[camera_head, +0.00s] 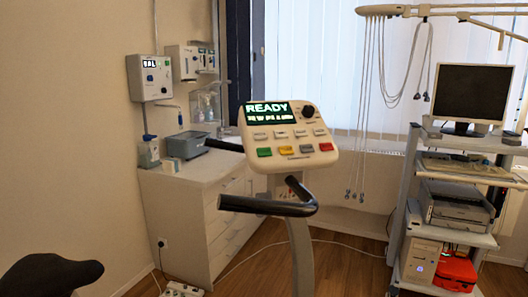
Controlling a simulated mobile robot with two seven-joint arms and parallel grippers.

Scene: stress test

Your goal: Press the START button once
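The console (287,168) of an exercise bike stands near the middle of the head view, tilted slightly. Its dark display (268,112) reads READY in light letters, with a smaller line below that I cannot read for sure. A row of small pale buttons (281,134) sits under the display. The button labels are too small to read, so I cannot tell which says START. Neither of my grippers is in view.
Black handlebars (268,206) stick out below the console. A dark saddle shape (50,275) is at the lower left. A white cabinet (200,205) stands behind left, and a cart (405,215) with a monitor (472,92) stands right. Cables hang at the back. Space before the console looks clear.

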